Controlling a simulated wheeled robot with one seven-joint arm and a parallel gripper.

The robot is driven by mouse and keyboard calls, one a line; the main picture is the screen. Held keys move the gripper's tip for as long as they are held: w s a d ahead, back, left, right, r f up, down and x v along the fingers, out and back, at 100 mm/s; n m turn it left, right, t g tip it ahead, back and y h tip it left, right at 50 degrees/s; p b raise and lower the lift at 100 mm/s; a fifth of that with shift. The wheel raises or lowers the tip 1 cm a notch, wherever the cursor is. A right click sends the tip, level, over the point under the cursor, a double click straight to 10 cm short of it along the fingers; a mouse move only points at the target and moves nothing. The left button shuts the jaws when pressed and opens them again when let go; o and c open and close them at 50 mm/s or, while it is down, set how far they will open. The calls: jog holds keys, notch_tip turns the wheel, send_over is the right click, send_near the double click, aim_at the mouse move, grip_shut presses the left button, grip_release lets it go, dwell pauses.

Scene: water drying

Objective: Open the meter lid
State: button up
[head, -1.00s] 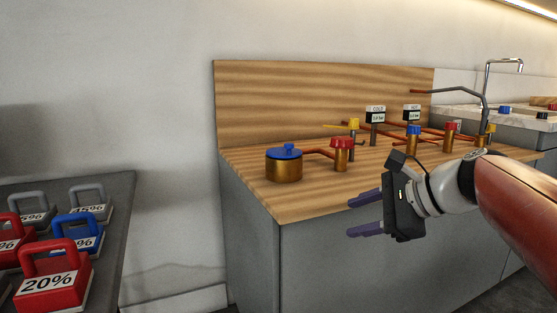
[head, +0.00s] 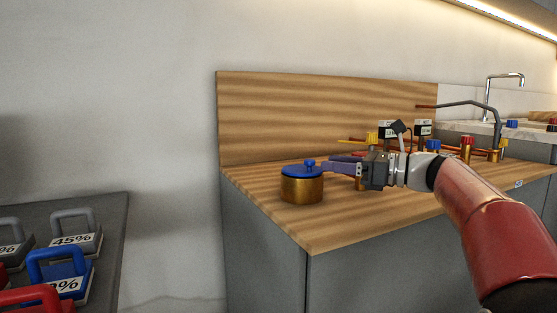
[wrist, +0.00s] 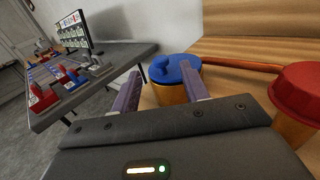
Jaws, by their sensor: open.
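The brass meter (head: 301,190) stands upright on the wooden counter, with its round blue lid (head: 292,171) seated flat on top. A small blue knob (head: 309,163) sticks up from the lid. My gripper (head: 328,165) is open, its purple fingers pointing left at the lid's right side, close to the knob. The right finger covers part of the meter's body. I cannot tell whether a finger touches the lid.
A red-capped brass valve (wrist: 300,92) stands to the right of the meter, joined by a copper pipe (wrist: 238,59). More valves and pipes stand behind my arm. A grey table (head: 115,235) with percent-marked weights is at the left. The counter's front left is clear.

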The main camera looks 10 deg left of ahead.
aim_at(303, 171)
jog(key=x, duration=0.8)
jog(key=shift+b, duration=0.3)
grip_shut()
